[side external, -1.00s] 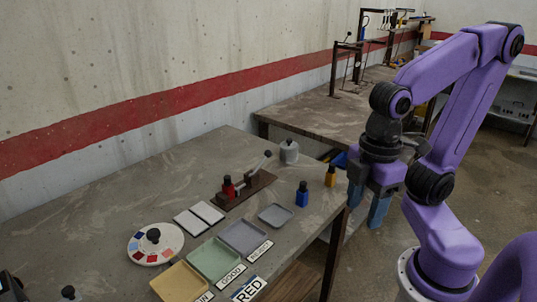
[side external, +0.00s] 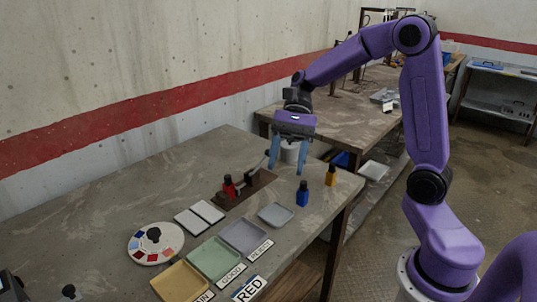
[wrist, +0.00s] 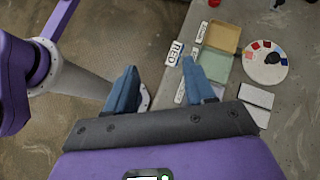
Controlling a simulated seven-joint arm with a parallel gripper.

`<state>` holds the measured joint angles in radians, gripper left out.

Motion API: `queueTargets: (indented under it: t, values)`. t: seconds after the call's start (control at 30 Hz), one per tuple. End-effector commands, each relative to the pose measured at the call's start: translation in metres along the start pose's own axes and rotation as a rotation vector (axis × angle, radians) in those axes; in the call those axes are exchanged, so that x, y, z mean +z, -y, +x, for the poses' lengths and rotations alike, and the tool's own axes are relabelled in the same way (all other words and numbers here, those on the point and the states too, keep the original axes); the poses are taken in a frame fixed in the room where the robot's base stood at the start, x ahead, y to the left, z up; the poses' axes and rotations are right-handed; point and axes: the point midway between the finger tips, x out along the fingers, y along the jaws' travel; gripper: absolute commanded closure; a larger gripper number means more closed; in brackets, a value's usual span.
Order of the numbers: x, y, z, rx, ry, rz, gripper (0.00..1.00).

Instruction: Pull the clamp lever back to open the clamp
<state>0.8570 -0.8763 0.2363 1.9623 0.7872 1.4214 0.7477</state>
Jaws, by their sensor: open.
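The clamp stands on a brown base (side external: 256,187) near the middle of the table. A red bottle with a dark cap (side external: 229,188) sits at its left end. The clamp lever (side external: 263,163) slants up to the right, its upper end close to my left finger. My gripper (side external: 287,168) is open, pointing down above the right end of the base. Nothing shows between the fingers. Whether a finger touches the lever I cannot tell. In the wrist view my gripper (wrist: 159,68) is open too, and the clamp is out of sight there.
A blue bottle (side external: 302,193) and a yellow bottle (side external: 331,175) stand right of the clamp. A grey weight (side external: 290,152) is partly hidden behind my fingers. A small grey tray (side external: 275,215), white tiles (side external: 199,217) and a round palette (side external: 141,251) lie nearer the front.

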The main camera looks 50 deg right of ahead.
Motion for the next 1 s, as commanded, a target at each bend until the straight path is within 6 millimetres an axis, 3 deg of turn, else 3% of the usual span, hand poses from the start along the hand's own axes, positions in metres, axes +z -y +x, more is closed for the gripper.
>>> queueTargets:
  t: [0.2, 0.37, 0.5, 0.6, 1.0]
  values:
    - [-0.065, 0.033, -0.071, -0.296, 0.224, 0.432, 0.46]
    - [-0.121, 0.035, -0.134, -0.516, 0.422, 0.695, 0.46]
    - [-0.163, 0.021, -0.182, -0.677, 0.586, 0.855, 0.46]
    - [-0.186, 0.008, -0.208, -0.762, 0.677, 0.927, 0.46]
    - [-0.248, -0.051, -0.278, -1.006, 0.954, 1.078, 0.46]
